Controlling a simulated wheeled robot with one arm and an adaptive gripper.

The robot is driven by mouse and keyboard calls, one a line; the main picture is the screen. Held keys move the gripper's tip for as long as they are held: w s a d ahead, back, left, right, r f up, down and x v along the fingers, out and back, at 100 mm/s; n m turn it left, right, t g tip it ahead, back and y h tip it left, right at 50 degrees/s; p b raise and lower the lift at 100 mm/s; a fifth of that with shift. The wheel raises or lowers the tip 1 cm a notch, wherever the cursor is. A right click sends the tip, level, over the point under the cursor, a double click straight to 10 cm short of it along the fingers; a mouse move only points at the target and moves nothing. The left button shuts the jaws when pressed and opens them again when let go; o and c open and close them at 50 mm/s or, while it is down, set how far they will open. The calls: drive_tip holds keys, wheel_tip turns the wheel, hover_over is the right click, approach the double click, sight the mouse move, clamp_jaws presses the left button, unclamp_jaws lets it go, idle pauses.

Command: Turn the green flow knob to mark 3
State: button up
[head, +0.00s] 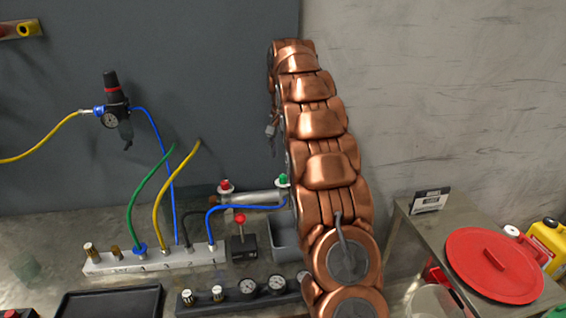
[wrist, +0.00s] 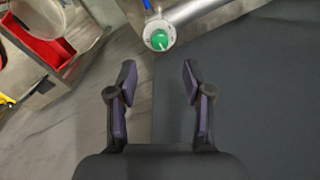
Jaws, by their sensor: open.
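The green flow knob (wrist: 159,41) shows in the wrist view at the top middle, round and set in a pale ring with small marks, on the end of a metal cylinder (wrist: 205,14). Which mark it points to is too small to read. In the head view the green knob (head: 283,180) shows small beside my arm, at the right end of the cylinder (head: 252,197). My gripper (wrist: 157,72) is open and empty, its two fingers apart, with the knob beyond the fingertips and between their lines. The gripper is hidden in the head view.
A red knob (head: 225,186) sits at the cylinder's left end. A white manifold (head: 160,259) with several hoses, a black tray (head: 108,301) and a gauge block (head: 245,293) stand on the bench. A side table with a red lid (head: 490,265) stands at right.

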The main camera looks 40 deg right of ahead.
wheel_tip(320, 180, up, 4)
drive_tip(key=shift+f, duration=0.1)
idle(0.4)
idle(0.5)
